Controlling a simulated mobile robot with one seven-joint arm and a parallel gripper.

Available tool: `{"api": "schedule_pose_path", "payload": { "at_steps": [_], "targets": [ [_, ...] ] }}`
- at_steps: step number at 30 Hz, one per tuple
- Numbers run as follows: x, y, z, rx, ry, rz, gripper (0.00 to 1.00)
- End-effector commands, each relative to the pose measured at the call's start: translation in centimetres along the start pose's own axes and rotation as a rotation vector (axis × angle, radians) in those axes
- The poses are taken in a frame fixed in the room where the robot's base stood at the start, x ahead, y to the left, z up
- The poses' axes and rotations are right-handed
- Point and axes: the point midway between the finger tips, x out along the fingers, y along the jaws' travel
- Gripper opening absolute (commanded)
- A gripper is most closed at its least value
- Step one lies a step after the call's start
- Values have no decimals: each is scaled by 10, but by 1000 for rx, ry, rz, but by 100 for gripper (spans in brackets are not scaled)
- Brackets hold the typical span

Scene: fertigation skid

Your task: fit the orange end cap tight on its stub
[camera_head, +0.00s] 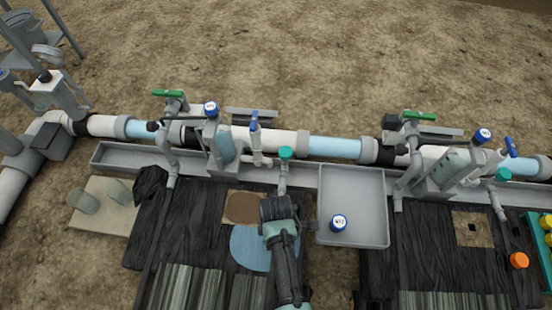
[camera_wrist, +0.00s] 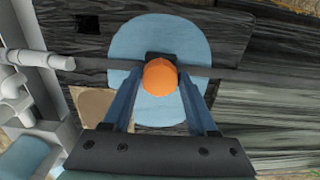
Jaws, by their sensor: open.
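An orange end cap (camera_wrist: 160,77) shows in the wrist view between the fingertips of my gripper (camera_wrist: 160,88). The two blue fingers are open, one on each side of the cap. A black fitting (camera_wrist: 162,58) lies directly behind the cap, on a dark line crossing a light blue disc (camera_wrist: 140,40). I cannot tell how far the cap sits on its stub, or whether the fingers touch it. In the head view my arm hides this cap, and the blue disc (camera_head: 247,248) shows beside my gripper.
Another orange cap (camera_head: 519,260) lies far right. The main pipe (camera_head: 335,147) runs across the back.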

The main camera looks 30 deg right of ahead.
Motion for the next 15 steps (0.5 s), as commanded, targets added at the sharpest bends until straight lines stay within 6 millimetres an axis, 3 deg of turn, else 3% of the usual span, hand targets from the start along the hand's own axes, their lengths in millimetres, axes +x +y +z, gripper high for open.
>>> {"api": "schedule_pose_path", "payload": {
  "at_steps": [3, 8, 15],
  "targets": [
    [0, 0, 0, 0, 0, 0, 55],
    [0, 0, 0, 0, 0, 0, 26],
    [-2, 0, 0, 95, -1, -2, 24]
  ]
}}
